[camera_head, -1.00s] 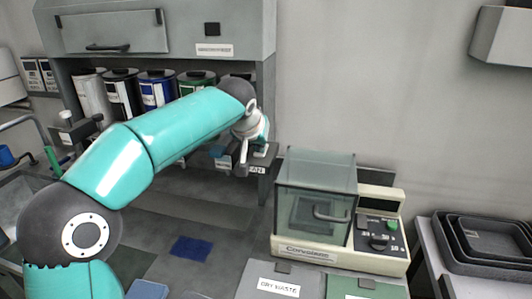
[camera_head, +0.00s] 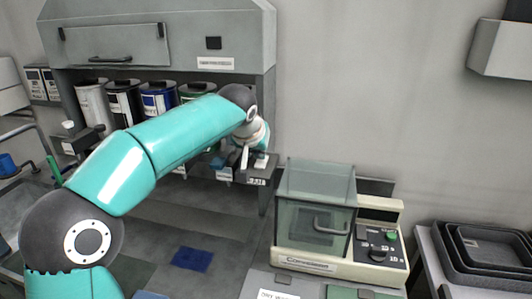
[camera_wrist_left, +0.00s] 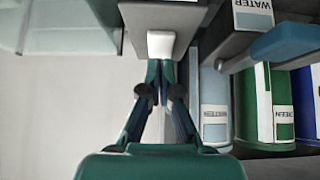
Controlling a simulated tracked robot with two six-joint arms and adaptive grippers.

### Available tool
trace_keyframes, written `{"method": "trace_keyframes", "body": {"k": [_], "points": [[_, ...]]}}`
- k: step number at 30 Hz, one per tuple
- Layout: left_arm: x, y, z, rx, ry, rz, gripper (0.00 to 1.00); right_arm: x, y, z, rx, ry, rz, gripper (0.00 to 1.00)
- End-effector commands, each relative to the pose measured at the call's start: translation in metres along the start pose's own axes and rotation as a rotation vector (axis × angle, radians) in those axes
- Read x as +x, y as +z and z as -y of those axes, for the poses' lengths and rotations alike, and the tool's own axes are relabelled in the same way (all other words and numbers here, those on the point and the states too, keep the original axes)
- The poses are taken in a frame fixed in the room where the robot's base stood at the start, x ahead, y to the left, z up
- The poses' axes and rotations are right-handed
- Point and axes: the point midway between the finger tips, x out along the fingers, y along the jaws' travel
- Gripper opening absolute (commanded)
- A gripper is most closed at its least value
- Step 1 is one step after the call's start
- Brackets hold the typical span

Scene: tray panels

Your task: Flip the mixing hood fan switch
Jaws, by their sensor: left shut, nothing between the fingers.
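The mixing hood (camera_head: 255,40) is a grey cabinet at the upper left of the head view. A black square (camera_head: 213,42) sits on its front above a white label too small to read. My left gripper (camera_wrist_left: 160,68) is shut and empty. In the left wrist view its fingertips are at the lower edge of a white block (camera_wrist_left: 161,45) on a grey ledge; whether they touch it I cannot tell. In the head view my left wrist largely hides the gripper near the hood's right post. Which part is the fan switch is not clear.
Several labelled canisters (camera_head: 157,97) stand inside the hood. Green and blue ones also show at the right of the wrist view. A clear-lidded machine (camera_head: 317,215) stands to the right of the arm. Stacked dark trays (camera_head: 490,250) are at far right. The wall between is bare.

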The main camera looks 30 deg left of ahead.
Motion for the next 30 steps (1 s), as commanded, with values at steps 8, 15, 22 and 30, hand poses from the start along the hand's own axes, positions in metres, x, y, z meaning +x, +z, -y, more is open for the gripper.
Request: {"method": "trace_keyframes", "body": {"k": [8, 15, 22, 30], "points": [[-0.021, -0.017, 0.001, -0.002, -0.001, -0.001, 0.00, -0.023, 0.000, 0.008, 0.000, 0.000, 0.000, 0.00], [-0.058, -0.017, -0.001, -0.001, 0.002, -0.005, 0.00, -0.022, 0.000, 0.008, 0.000, 0.000, 0.000, 0.00], [-0.103, -0.007, -0.001, -0.001, 0.001, -0.003, 0.00, -0.015, 0.000, 0.005, 0.000, 0.000, 0.000, 0.00], [-0.126, -0.002, -0.001, -0.001, 0.000, 0.000, 0.00, -0.014, 0.000, 0.005, 0.000, 0.000, 0.000, 0.00]]}}
